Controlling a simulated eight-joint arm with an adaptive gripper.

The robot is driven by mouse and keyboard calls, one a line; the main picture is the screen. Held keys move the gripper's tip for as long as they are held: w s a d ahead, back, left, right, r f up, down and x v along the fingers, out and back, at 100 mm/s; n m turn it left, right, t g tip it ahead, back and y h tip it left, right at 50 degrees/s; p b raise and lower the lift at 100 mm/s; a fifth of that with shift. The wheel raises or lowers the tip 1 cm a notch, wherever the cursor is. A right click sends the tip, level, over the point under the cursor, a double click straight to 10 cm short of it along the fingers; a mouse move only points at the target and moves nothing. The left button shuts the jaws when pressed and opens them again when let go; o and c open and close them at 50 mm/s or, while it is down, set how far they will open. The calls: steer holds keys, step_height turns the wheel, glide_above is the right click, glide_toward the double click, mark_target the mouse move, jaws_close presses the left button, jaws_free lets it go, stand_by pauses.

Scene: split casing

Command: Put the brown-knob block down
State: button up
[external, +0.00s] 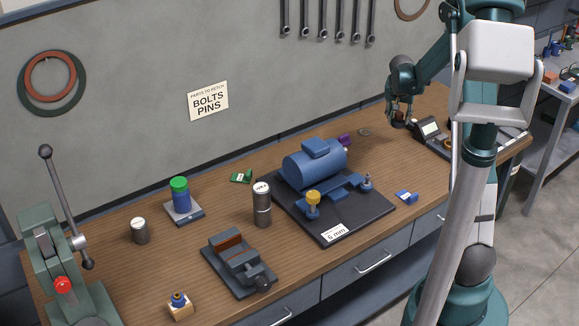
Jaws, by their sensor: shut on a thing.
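My gripper (400,112) is at the far right end of the workbench, pointing down. It is shut on the brown-knob block (398,123), which shows only as a small dark brown shape at the fingertips. The fingers hide most of it. It is at or just above the bench top; I cannot tell whether it touches.
A dark device with a pale screen (429,128) stands just right of my gripper. A flat grey disc (364,132) and a purple piece (345,140) lie to the left. A blue casing (315,165) sits on a dark plate (345,228). Bare wood (395,160) lies in front of my gripper.

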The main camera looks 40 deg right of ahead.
steer(key=shift+a, duration=0.1)
steer(key=shift+s+a, duration=0.3)
steer(key=shift+a, duration=0.2)
steer(key=s+a+m+b, duration=0.2)
steer(key=s+a, duration=1.2)
steer(key=a, duration=0.4)
steer(key=shift+s+r+g, duration=0.15)
steer(key=shift+s+g, duration=0.25)
steer(key=shift+d, duration=0.1)
steer(key=shift+f+b, duration=0.4)
steer(key=shift+f, duration=2.55)
steer(key=shift+f+b, duration=0.3)
steer(key=shift+f, duration=1.8)
